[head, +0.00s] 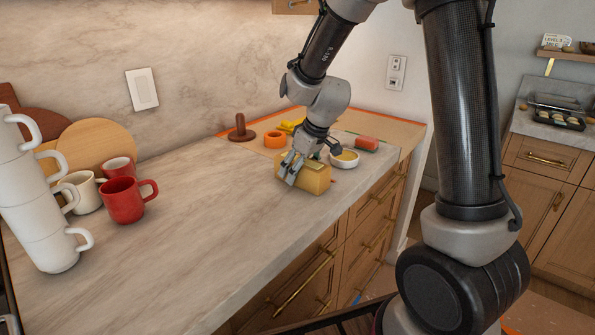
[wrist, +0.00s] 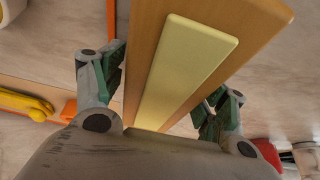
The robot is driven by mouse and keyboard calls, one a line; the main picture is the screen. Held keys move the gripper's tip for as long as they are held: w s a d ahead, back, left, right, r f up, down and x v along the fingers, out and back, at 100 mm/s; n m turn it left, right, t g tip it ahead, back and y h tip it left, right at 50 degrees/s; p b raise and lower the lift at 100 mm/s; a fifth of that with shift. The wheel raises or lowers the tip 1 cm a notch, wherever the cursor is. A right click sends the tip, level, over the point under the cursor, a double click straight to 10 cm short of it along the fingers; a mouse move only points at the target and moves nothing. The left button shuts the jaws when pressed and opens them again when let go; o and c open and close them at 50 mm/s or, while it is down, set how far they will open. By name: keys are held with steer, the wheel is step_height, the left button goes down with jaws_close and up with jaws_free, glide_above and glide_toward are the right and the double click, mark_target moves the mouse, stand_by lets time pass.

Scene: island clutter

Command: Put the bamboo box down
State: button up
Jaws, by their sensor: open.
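The bamboo box (head: 314,181), a tan block with a pale yellow top panel, appears to rest on the marble counter near its front edge. In the wrist view the box (wrist: 255,28) runs between the two fingers of my gripper (wrist: 166,88). My gripper (head: 293,168) reaches down over the box in the head view and partly hides it. The fingers are open, one on each side of the box. I cannot tell whether either finger touches it. The underside of the box is hidden.
A white bowl (head: 345,159) and a red cylinder (head: 367,143) are close behind the box. An orange ring (head: 274,140), a yellow item (head: 289,126) and a brown peg (head: 241,130) stand farther back. Red mugs (head: 124,201) and stacked white mugs (head: 48,240) are left. The counter's front middle is clear.

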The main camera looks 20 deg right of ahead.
steer(key=v, duration=1.1)
steer(key=shift+s+d+r, duration=0.15)
steer(key=shift+r, duration=0.05)
steer(key=s+d+r+m, duration=0.1)
steer(key=s+d, duration=0.3)
steer(key=s, duration=0.4)
steer(key=s+d+r+m+h, duration=0.1)
steer(key=s+d+r+m, duration=0.1)
steer(key=s, duration=0.6)
steer(key=s+d+r+m+h, duration=0.1)
steer(key=s+d+r+m, duration=0.1)
steer(key=s+d, duration=0.3)
steer(key=s+m, duration=0.1)
steer(key=s, duration=0.2)
steer(key=shift+s+d+m+t, duration=0.3)
steer(key=shift+d+m, duration=0.05)
steer(key=shift+m, duration=0.05)
